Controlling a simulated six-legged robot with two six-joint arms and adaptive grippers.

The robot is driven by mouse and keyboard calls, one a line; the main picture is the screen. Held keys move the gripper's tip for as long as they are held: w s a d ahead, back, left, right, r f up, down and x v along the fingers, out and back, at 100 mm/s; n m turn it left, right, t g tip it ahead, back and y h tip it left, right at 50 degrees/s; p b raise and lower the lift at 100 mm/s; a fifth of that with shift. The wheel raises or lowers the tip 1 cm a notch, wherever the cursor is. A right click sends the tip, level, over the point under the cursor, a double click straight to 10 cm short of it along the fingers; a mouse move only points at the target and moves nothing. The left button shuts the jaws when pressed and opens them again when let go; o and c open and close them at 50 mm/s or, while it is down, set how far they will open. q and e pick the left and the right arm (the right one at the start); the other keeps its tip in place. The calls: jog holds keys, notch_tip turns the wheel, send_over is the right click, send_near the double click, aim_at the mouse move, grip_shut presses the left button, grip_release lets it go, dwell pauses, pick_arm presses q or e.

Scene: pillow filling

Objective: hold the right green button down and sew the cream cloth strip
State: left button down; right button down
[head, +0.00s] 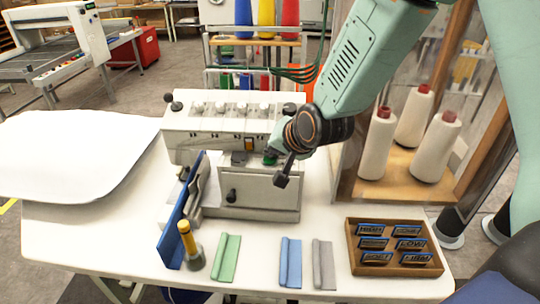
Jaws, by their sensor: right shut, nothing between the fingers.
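The sewing machine (265,192) is a pale grey box with several knobs on top, standing on the white table. A green button (269,161) shows at the right of its front, partly covered by my right gripper. My right gripper (283,179) is shut and empty, pointing down in front of the machine beside this button. I cannot tell whether it presses the button. I cannot make out a cream cloth strip; a blue upright plate (180,212) stands at the machine's left side. My left gripper is not in view.
Green (226,258), blue (291,263) and grey (322,265) pieces lie along the table's front. A yellow-topped post (187,240) stands at left. A wooden tray (350,240) holds labelled blocks. White thread cones (437,148) stand behind it. A large white sheet (75,150) lies left.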

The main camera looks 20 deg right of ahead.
aim_at(273, 160)
dwell(0.4)
jog(key=shift+r+p, duration=0.9)
jog(key=shift+r, duration=0.05)
jog(key=shift+r, duration=0.1)
notch_tip(273, 160, up, 2)
jog(key=shift+r+p, duration=0.1)
jog(key=shift+p, duration=0.95)
jog(key=shift+r+p, duration=0.95)
jog(key=shift+r, duration=0.45)
jog(key=shift+f, duration=0.1)
jog(key=shift+f, duration=0.1)
